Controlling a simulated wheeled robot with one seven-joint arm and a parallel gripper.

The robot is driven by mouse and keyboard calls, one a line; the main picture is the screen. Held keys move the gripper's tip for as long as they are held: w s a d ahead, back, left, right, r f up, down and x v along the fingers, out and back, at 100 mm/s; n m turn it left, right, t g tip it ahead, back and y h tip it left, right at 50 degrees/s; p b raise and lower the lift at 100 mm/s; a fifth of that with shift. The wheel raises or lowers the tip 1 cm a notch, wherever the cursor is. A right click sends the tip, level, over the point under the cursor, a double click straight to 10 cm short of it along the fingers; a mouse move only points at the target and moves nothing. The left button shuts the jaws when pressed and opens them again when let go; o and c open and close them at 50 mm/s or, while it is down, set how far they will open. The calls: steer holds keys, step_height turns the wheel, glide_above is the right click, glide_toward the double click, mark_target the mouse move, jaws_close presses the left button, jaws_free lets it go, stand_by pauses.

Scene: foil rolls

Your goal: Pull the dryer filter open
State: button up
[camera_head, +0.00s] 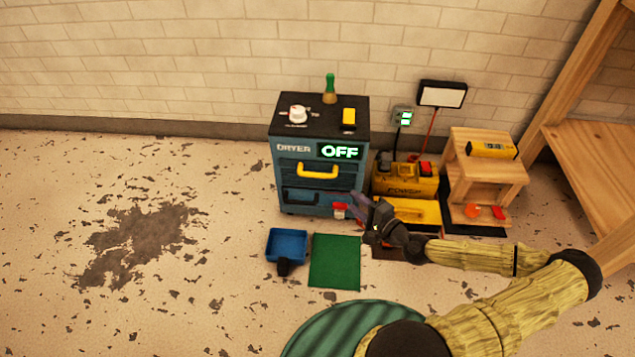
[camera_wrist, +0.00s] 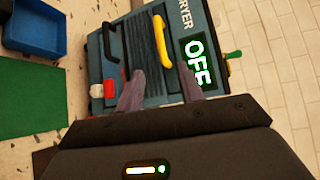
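The dryer (camera_head: 288,160) is a blue-grey cabinet with a black top and a lit OFF display (camera_head: 340,152). Its front has a yellow handle (camera_head: 317,171) on the upper panel and a dark handle (camera_head: 301,192) on the lower panel; both panels look closed. I cannot tell from any label which is the filter. The wrist view shows the yellow handle (camera_wrist: 161,42) and dark handle (camera_wrist: 109,42) turned sideways. My gripper (camera_head: 354,207) is near the dryer's lower right front. In the wrist view my gripper (camera_wrist: 161,70) has its fingers apart, with nothing between them.
A small red-and-white item (camera_head: 340,210) is by the dryer's lower front. A blue tray (camera_head: 287,244) and green mat (camera_head: 336,261) lie before it. A yellow power box (camera_head: 405,180) and wooden stand (camera_head: 485,165) are to the right. The floor at left is free.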

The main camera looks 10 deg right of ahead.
mark_target(320, 176)
steer(key=b+x, duration=0.6)
steer(key=x, duration=1)
steer(key=shift+w+a+f+b, duration=0.15)
steer(key=shift+a+f+b, duration=0.05)
steer(key=shift+b, duration=0.2)
steer(key=shift+w+a+r, duration=0.1)
steer(key=shift+w+a, duration=0.15)
steer(key=shift+w, duration=0.2)
steer(key=shift+c, duration=0.2)
jaws_close()
